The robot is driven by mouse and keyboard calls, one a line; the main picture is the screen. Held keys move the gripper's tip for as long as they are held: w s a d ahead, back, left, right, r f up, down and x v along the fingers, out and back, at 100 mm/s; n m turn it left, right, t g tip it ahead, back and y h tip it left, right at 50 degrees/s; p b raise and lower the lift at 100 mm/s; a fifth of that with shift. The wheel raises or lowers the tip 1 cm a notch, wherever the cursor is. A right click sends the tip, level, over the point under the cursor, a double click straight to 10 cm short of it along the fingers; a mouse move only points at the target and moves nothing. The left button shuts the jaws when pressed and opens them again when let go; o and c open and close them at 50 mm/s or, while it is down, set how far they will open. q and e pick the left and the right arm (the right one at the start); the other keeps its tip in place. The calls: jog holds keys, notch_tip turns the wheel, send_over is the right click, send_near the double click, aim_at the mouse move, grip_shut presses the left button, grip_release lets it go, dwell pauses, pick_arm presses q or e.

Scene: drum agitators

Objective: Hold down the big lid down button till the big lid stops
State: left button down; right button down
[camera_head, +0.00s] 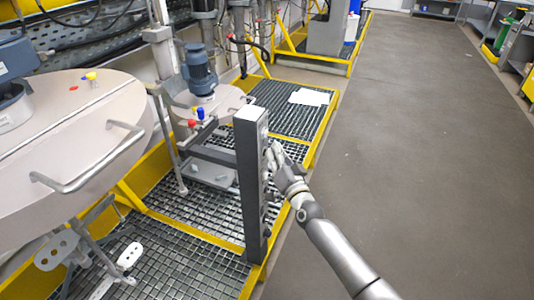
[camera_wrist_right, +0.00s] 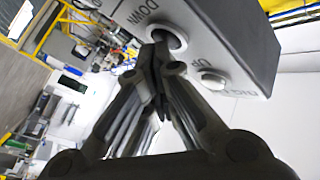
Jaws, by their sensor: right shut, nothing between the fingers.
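The big lid (camera_head: 75,135) is a large round pale metal disc with a bar handle, at the left of the head view. A dark upright control post (camera_head: 250,190) stands on the grating's edge, its buttons facing right. My right gripper (camera_head: 275,155) is at the upper part of that face. In the right wrist view, my shut, empty right fingertips (camera_wrist_right: 157,48) are at the DOWN button (camera_wrist_right: 168,38) and cover part of it. They appear to touch it; how far it is pressed cannot be told. The UP button (camera_wrist_right: 213,79) is uncovered beside it. I see no left gripper.
A smaller round lid (camera_head: 225,105) with a blue motor (camera_head: 200,70) stands behind the post. Yellow-edged grating (camera_head: 195,210) lies under the machines. The grey floor (camera_head: 420,150) to the right is clear. Shelving (camera_head: 518,50) stands at the far right.

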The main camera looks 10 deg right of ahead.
jog(key=shift+s, duration=0.1)
dwell(0.4)
jog(key=shift+s+d, duration=0.45)
jog(key=shift+d, duration=0.3)
jog(key=s+d, duration=0.1)
jog(key=d, duration=0.1)
jog(key=s+d, duration=0.2)
jog(key=shift+d+p, duration=0.1)
jog(key=shift+p, duration=0.2)
jog(key=shift+w, duration=0.1)
